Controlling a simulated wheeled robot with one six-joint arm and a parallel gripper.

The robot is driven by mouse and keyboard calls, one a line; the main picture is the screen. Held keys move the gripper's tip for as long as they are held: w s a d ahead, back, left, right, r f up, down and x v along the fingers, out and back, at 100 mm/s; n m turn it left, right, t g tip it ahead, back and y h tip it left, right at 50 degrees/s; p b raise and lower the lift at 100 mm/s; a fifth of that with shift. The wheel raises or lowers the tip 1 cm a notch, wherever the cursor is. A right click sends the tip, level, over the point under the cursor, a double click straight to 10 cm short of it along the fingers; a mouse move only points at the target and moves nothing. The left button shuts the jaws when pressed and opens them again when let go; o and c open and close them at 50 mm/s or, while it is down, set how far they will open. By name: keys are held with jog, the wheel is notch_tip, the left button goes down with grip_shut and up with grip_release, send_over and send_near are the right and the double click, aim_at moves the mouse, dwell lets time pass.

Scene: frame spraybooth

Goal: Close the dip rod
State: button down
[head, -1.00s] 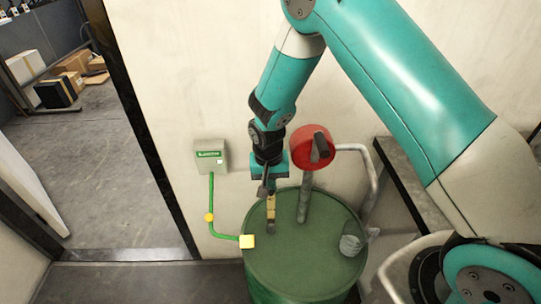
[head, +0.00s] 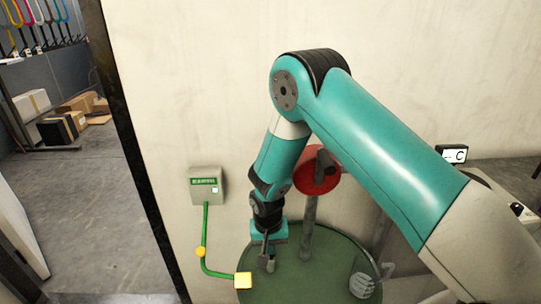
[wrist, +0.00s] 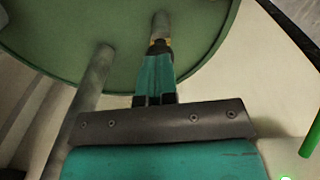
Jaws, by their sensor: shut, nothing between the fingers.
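A green drum (head: 320,270) stands against the wall, with its round lid facing up. The dip rod's short grey fitting (head: 271,265) sits on the lid, left of the pump pipe; little of the rod shows above it. In the wrist view the grey fitting (wrist: 162,24) has a narrow brass-coloured band at the fingertips. My gripper (head: 267,256) points down just over the fitting, shut and empty. In the wrist view its closed fingertips (wrist: 158,57) meet or nearly meet the band; I cannot tell if they touch.
A grey pipe (head: 309,228) with a red disc (head: 318,176) rises from the lid close to my arm. A grey cap (head: 362,285) is at the lid's right. A wall box (head: 206,184) runs a green cable to a yellow clamp (head: 243,281) on the drum's left rim.

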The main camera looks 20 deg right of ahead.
jog(key=shift+s+f, duration=0.15)
jog(key=shift+f, duration=0.2)
notch_tip(320, 180, up, 15)
jog(key=p, duration=0.2)
jog(key=shift+a, duration=0.4)
